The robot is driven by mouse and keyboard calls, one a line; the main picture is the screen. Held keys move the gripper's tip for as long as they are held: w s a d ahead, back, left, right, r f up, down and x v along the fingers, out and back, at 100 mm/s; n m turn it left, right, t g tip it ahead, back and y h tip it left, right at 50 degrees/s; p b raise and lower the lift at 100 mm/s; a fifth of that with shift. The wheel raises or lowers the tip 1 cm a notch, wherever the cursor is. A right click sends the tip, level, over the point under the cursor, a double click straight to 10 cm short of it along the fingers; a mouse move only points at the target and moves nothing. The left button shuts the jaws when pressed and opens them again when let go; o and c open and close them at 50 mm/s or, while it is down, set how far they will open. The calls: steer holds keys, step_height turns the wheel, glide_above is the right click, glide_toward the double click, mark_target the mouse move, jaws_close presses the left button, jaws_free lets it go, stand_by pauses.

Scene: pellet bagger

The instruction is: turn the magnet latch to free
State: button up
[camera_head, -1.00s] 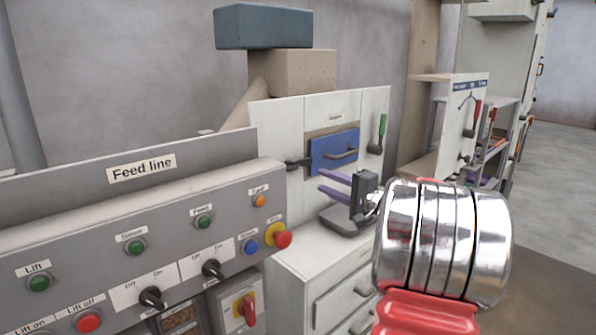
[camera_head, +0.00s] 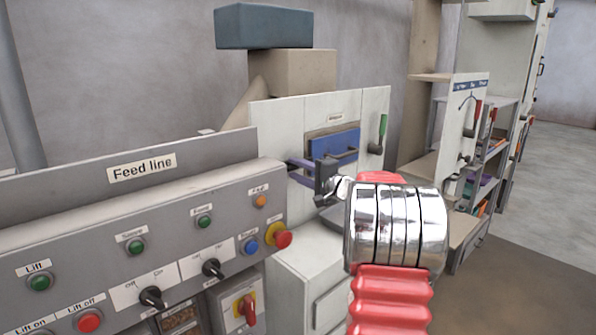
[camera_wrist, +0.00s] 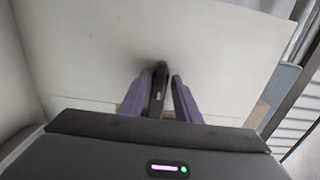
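In the wrist view the magnet latch (camera_wrist: 158,88) is a dark lever on a pale panel. It stands between the two purple fingers of my gripper (camera_wrist: 159,78). The fingers are apart, one on each side of the lever, with a narrow gap showing near the tips. In the head view my gripper (camera_head: 292,168) is at the left edge of the blue hatch (camera_head: 333,142), and its fingers and body hide most of the latch. The hatch looks closed, with a dark handle across it.
The grey Feed line console (camera_head: 120,240) with buttons and switches stands at the left, close below my gripper. A green-handled lever (camera_head: 382,130) is on the panel right of the hatch. A white cabinet (camera_head: 300,270) stands below. Open floor (camera_head: 530,215) lies at the right.

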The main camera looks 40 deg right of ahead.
steer(key=c, duration=0.7)
jaws_close()
steer(key=shift+d, duration=0.1)
steer(key=shift+f+m, duration=0.15)
steer(key=shift+m, duration=0.45)
steer(key=m, duration=1.6)
steer(key=shift+f+m, duration=0.2)
steer(key=shift+m, duration=0.2)
